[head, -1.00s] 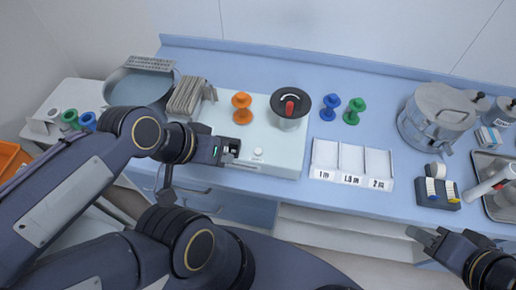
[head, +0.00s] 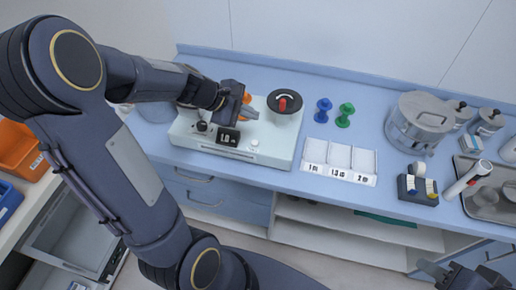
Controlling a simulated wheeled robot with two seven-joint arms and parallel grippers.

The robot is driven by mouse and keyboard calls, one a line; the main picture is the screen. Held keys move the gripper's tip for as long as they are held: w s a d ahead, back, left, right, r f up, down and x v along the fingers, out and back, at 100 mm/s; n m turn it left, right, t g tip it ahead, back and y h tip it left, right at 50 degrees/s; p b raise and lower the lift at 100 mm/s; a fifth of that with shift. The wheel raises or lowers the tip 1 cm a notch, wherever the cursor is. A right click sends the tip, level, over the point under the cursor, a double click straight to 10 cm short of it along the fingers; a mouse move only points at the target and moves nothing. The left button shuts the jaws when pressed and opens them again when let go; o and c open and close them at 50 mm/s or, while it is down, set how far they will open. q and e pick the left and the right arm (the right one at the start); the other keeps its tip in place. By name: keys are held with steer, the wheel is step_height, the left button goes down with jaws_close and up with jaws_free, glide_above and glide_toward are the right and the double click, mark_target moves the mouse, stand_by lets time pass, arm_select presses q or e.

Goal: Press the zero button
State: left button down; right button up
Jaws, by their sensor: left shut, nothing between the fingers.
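The white scale (head: 275,150) stands on the blue counter, with a dark display (head: 228,137) on its front left. A small white round button (head: 255,142) sits on its front face, right of the display; no zero label can be read. A small black knob (head: 202,127) is left of the display. My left gripper (head: 250,110) is shut and empty above the scale, behind the display and up-left of the white button, apart from it. It partly hides an orange weight (head: 247,98). My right gripper (head: 430,268) is at the bottom right edge, partly cut off; its jaw opening is unclear.
Blue (head: 323,110) and green (head: 345,115) weights and a labelled three-slot tray (head: 340,158) are to the right. A steel pot (head: 420,120) stands further right.

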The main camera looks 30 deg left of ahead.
mark_target(255, 143)
arm_select(q)
steer(key=shift+w+a+f, duration=0.15)
steer(key=shift+f, duration=0.05)
step_height(255, 143, down, 9)
steer(key=b, duration=0.8)
stand_by(1.9)
steer(key=shift+f+b, duration=0.3)
steer(key=shift+b, duration=0.2)
steer(key=shift+f+b, duration=0.45)
stand_by(0.4)
steer(key=shift+r, duration=0.15)
steer(key=shift+r+p, duration=0.75)
steer(key=shift+p, duration=0.05)
